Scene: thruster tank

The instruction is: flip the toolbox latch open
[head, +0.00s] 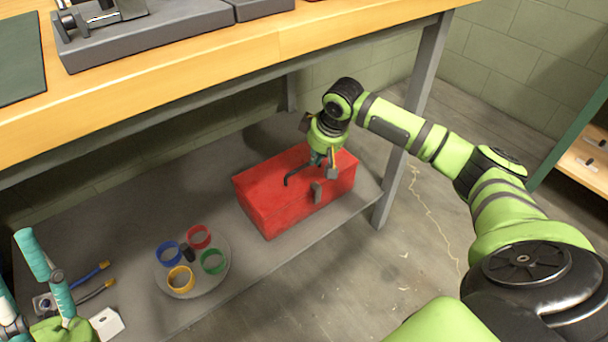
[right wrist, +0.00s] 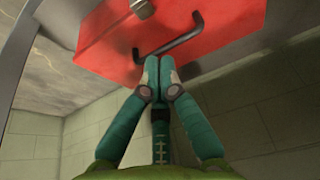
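The red toolbox (head: 275,200) sits on the grey lower shelf under the workbench; its red top fills the upper part of the right wrist view (right wrist: 228,35). A small grey latch (head: 317,192) is at its front edge; a grey metal piece also shows in the right wrist view (right wrist: 142,8). A dark bar handle (right wrist: 172,42) lies on the lid. My right gripper (head: 318,160) is over the lid, behind the latch. Its teal fingertips (right wrist: 158,62) are together beside the handle; contact cannot be told. My left gripper (head: 8,262) is open and empty at the lower left, partly cut off.
A round tray (head: 190,288) with coloured rings stands left of the toolbox. Small tools (head: 92,290) lie farther left. The workbench top (head: 200,72) overhangs the shelf, and a bench leg (head: 415,115) stands right of the toolbox. The shelf between tray and toolbox is clear.

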